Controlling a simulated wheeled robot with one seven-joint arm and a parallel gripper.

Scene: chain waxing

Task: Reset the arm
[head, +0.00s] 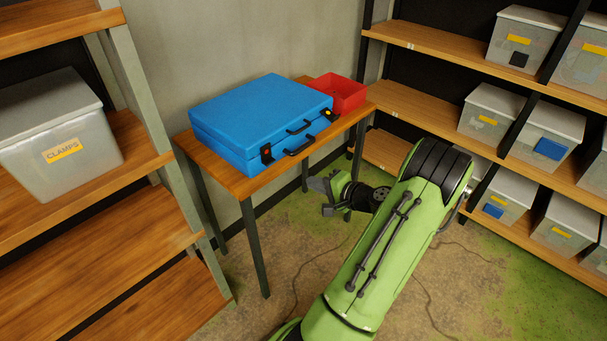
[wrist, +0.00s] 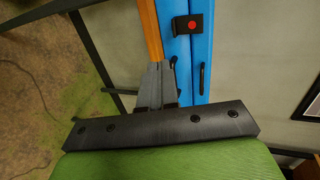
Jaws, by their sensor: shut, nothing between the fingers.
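My gripper (head: 318,186) is in front of the small wooden table, low beside its front right edge. It is empty, and its grey fingers are together. The fingers also show in the wrist view (wrist: 160,70), with the table edge and the blue case beyond them. The closed blue case (head: 260,112) lies flat on the table (head: 237,184), with its black handles and latches towards the front. My gripper appears apart from the case and the table, though the exact gap is hard to tell.
An open red bin (head: 340,92) stands behind the case at the table's right end. A shelf with a lidded bin marked CLAMPS (head: 62,140) is at the left. Shelves with several lidded bins (head: 487,112) line the right.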

